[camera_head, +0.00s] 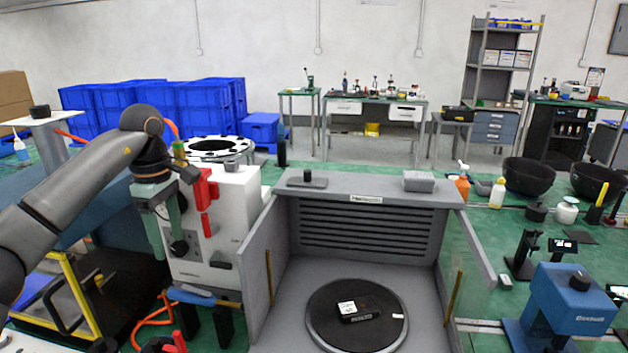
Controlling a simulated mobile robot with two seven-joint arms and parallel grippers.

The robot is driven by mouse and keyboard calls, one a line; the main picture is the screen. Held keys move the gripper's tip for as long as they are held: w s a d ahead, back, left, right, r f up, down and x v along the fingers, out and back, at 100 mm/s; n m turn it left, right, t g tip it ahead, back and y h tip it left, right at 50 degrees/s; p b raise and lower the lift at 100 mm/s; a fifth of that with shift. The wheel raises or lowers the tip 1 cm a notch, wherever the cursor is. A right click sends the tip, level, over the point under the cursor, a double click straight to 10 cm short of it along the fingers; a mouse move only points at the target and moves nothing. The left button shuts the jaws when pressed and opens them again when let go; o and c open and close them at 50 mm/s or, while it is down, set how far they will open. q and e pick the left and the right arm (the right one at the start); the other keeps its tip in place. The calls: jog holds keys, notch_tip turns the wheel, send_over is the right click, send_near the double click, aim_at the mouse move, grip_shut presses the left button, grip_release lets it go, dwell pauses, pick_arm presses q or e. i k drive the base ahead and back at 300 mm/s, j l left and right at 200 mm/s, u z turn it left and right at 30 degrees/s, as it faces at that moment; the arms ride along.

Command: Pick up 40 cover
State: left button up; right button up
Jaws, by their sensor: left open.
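I cannot tell for sure which thing is the 40 cover, as no label reading 40 is legible. My left gripper (165,246) hangs open with its fingers pointing down, in front of the left side of a white machine (226,225). Nothing shows between its fingers. A small black item with a white label (357,312) lies on a round black plate (390,334) inside a grey open-front enclosure (278,290), right of my gripper. My right gripper is not in view.
The enclosure's side walls (254,262) stand close to the right of the white machine. A blue device (570,305) stands at the lower right, near black bowls (528,177) and bottles. Blue crates (160,105) are stacked behind.

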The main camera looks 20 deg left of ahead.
aim_at(361, 308)
jog(key=k, duration=1)
